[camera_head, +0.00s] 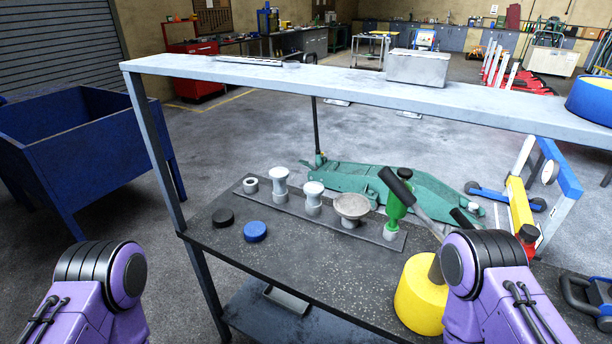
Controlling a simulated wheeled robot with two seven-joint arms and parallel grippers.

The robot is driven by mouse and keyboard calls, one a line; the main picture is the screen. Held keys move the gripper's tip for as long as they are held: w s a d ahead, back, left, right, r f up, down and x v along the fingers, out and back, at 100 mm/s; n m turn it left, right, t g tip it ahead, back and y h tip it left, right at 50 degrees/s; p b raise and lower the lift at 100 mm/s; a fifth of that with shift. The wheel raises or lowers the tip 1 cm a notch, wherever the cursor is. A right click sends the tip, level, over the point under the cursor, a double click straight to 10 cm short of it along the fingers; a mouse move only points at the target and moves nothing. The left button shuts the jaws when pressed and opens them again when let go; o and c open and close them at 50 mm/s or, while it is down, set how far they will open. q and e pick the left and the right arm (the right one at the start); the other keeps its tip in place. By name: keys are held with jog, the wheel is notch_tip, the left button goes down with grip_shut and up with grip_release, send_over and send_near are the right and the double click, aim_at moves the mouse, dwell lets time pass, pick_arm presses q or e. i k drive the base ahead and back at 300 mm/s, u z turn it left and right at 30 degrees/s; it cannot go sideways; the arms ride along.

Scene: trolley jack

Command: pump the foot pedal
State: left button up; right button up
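A green trolley jack (425,190) lies low on the floor behind the workbench. A thin dark upright rod (316,125) stands at its left end. The bench and the things on it hide part of the jack, and I cannot make out a foot pedal on it for certain. Two purple links of my own arms show at the lower left and lower right. Neither gripper is in view.
The dark workbench (290,262) stands close in front, with a grey upper shelf (330,83). On it are a strip of jack adapters (312,205), black and blue pads (255,231), and a yellow cylinder (417,298). A blue bin (75,150) stands left. Floor (235,130) behind is open.

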aim_at(304, 163)
jog(key=u, duration=0.45)
jog(key=k, duration=0.75)
jog(key=u, duration=1)
jog(key=i, duration=4.1)
jog(key=z, duration=0.45)
jog(key=i, duration=1.1)
jog(key=z, duration=1.5)
jog(key=i, duration=1.05)
jog(key=z, duration=1.05)
jog(key=i, duration=0.2)
jog(key=u, duration=0.05)
